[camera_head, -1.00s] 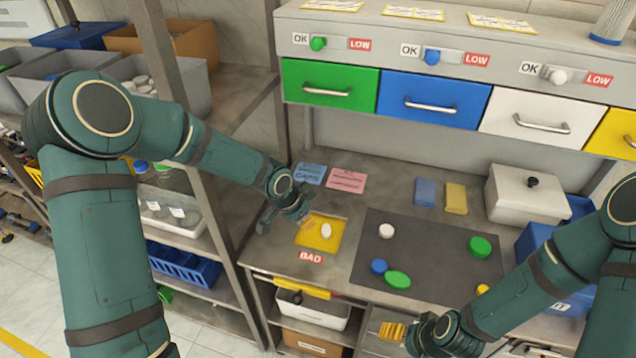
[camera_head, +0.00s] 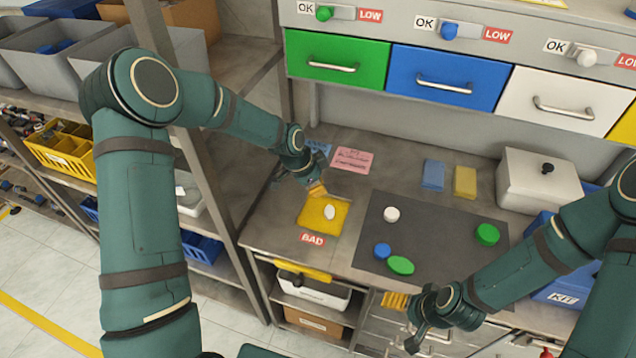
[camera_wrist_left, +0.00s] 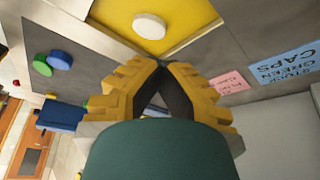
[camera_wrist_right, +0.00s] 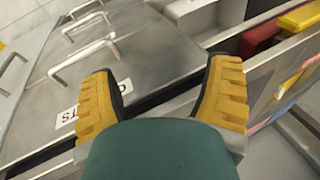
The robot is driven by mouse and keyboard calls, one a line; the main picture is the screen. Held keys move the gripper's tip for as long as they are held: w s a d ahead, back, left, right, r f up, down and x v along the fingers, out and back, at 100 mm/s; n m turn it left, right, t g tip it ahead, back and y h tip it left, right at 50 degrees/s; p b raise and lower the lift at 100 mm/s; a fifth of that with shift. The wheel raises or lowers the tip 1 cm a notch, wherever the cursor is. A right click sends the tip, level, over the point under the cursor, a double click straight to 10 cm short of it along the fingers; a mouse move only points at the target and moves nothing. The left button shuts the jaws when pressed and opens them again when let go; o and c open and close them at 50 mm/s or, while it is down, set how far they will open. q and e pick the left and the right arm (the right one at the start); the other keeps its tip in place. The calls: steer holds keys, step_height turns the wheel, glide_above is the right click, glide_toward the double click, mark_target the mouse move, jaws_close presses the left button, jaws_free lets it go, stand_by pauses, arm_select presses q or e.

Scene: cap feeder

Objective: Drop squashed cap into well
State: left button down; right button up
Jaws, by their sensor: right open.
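A white oval cap (camera_head: 330,212) lies in the yellow square well (camera_head: 312,222) above the BAD label (camera_head: 312,240). The cap also shows in the left wrist view (camera_wrist_left: 149,26). A green oval cap (camera_head: 400,265) lies on the dark mat (camera_head: 440,235) and looks squashed. My left gripper (camera_head: 318,190) is at the well's back left edge. Its fingertips meet, with nothing visible between them (camera_wrist_left: 160,63). My right gripper (camera_head: 418,338) is open and empty in front of the bench, above metal drawers with bar handles (camera_wrist_right: 90,45).
A white cap (camera_head: 391,214), a blue cap (camera_head: 382,250) and a round green cap (camera_head: 487,234) lie on the mat. A shelf post (camera_head: 200,130) is left.

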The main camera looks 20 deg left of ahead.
arm_select(q)
steer(key=shift+f+b, duration=0.4)
steer(key=shift+f, duration=0.65)
steer(key=c, duration=1.7)
jaws_free()
steer(key=o, duration=0.4)
steer(key=shift+r, duration=0.1)
steer(key=v, duration=1.2)
